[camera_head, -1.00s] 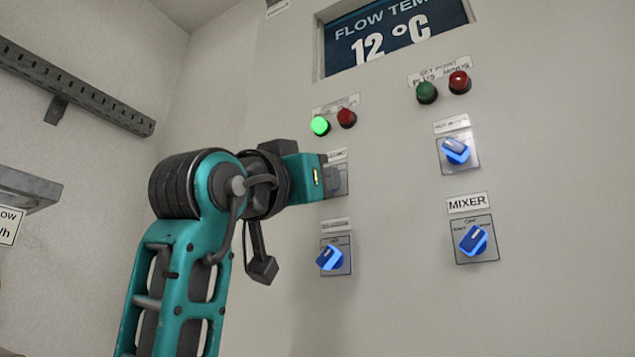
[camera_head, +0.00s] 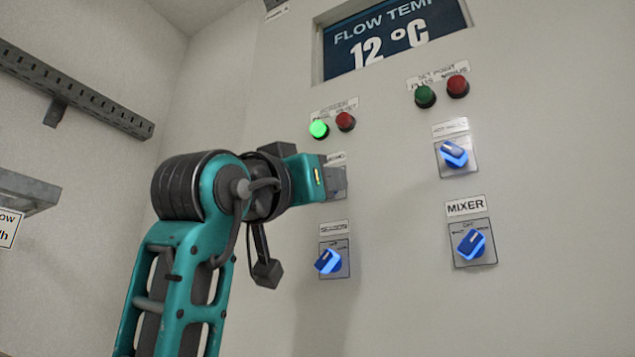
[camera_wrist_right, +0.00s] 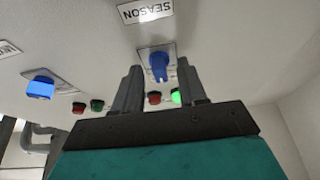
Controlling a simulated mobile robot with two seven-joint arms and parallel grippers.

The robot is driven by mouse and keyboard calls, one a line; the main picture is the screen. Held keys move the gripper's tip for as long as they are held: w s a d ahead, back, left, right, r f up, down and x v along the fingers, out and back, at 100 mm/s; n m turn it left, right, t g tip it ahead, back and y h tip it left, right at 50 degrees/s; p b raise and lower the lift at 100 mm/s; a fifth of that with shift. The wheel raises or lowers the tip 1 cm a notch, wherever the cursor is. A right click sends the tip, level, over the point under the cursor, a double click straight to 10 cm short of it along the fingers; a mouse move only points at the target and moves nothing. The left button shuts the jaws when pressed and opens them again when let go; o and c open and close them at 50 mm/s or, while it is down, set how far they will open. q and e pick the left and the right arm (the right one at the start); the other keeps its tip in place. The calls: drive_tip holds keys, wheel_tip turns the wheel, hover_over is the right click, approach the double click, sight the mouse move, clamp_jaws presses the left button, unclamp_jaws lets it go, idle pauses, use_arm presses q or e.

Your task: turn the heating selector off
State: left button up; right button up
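The heating selector is the blue knob (camera_wrist_right: 160,66) on a grey plate in the right wrist view. Its handle stands roughly upright in that picture. My right gripper (camera_wrist_right: 158,82) has one finger on each side of the knob, with gaps showing, so it is open around or just in front of it. In the head view my right gripper (camera_head: 334,181) is at the panel below the lit green button and covers this knob. The label above it is mostly unreadable there. My left gripper is not in view.
Close below is the season selector (camera_head: 328,261). To the right are the hot water selector (camera_head: 453,154) and the mixer selector (camera_head: 472,244). Above are a lit green button (camera_head: 319,130) and a red button (camera_head: 345,122). The display (camera_head: 390,38) reads 12 °C.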

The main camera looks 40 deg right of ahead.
drive_tip(key=b+v, duration=0.2)
drive_tip(key=v, duration=1.1)
idle(0.4)
